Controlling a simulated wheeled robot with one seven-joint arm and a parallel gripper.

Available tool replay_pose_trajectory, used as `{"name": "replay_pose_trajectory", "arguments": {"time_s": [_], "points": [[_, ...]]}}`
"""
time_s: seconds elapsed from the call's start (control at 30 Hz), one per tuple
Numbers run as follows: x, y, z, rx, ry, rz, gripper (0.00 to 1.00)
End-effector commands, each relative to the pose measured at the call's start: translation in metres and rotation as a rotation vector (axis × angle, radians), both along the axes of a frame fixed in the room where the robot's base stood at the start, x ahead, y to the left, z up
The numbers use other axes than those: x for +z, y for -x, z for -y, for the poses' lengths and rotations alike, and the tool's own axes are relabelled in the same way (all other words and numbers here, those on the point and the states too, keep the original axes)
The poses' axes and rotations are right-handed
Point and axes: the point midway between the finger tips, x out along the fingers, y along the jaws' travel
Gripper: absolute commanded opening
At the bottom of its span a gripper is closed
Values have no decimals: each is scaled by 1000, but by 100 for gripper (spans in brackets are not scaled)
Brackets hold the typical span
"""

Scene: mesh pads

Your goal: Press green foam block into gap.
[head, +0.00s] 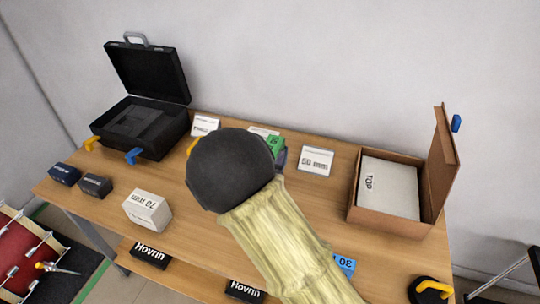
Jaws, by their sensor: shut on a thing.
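A green block (275,144) with dark print shows just past the right edge of my arm's black rounded joint, near the middle of the table. Most of it is hidden behind the joint. A dark purplish thing (281,158) shows just below it; I cannot tell whether they touch. My gripper is hidden behind my arm, so its fingers and any hold on the block do not show. An open black case (113,141) stands at the back left with dark grey pieces inside. I cannot make out a gap for the block.
An open cardboard box (428,185) holding a pale "TOP" panel (396,190) stands at the right. A "50 mm" card (317,161), a white "70 mm" block (147,210) and two dark blocks (95,186) lie on the wooden table (200,235). Clear wood shows at front left.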

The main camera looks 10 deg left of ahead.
Motion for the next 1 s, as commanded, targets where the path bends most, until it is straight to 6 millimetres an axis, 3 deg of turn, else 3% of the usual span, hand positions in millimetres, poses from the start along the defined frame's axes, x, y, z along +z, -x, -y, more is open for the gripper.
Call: {"name": "replay_pose_trajectory", "arguments": {"time_s": [0.23,0.27,0.37,0.4,0.77,1.0], "points": [[-6,0,0,1,0,-1,20],[-6,0,0,1,0,-1,49],[-6,0,0,0,0,-2,68],[-6,0,0,-1,1,-2,70],[-5,3,-1,0,0,-2,70],[-1,31,-5,3,-1,-2,70]]}}
